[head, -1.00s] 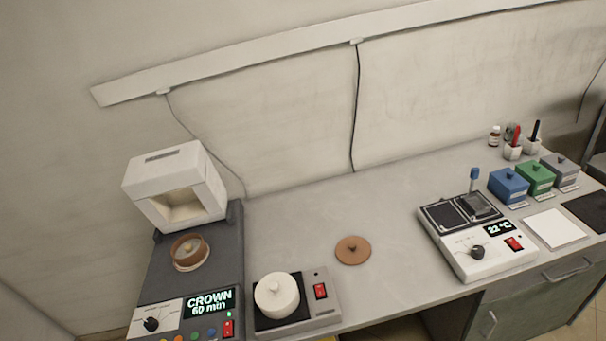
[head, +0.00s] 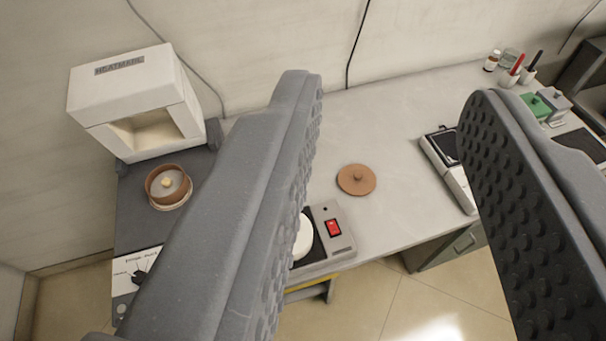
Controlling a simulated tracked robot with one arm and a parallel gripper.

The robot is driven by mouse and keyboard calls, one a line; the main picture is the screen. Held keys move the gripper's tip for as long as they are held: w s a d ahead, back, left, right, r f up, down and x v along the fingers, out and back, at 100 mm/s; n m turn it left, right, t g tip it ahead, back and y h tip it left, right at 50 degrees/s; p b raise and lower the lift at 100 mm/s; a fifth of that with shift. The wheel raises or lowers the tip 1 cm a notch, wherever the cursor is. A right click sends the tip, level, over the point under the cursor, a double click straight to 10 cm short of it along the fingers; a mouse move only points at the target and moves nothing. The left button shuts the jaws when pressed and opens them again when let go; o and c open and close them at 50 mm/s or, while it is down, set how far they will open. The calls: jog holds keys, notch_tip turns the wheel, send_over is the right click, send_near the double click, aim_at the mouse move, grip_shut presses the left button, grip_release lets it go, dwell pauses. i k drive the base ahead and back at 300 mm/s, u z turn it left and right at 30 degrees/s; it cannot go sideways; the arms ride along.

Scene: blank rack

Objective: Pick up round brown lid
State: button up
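The round brown lid (head: 356,180) lies flat on the grey bench top, with a small knob at its centre. It shows in the gap between the two fingers of my gripper (head: 390,105). The gripper is open, with its textured grey fingers wide apart and nothing between them at their own height. The fingers appear well above the bench and nearer the camera than the lid. The left finger hides part of the hot plate and the oven unit's front; the right finger hides much of the white double-plate device.
A white oven (head: 139,103) and a brown ring-shaped dish (head: 168,184) stand at the left. The double-plate device (head: 452,170) stands right. Bench around the lid is clear.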

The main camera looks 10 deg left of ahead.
aim_at(355, 179)
jog(key=u, duration=0.3)
jog(key=i, duration=1)
jog(key=z, duration=0.1)
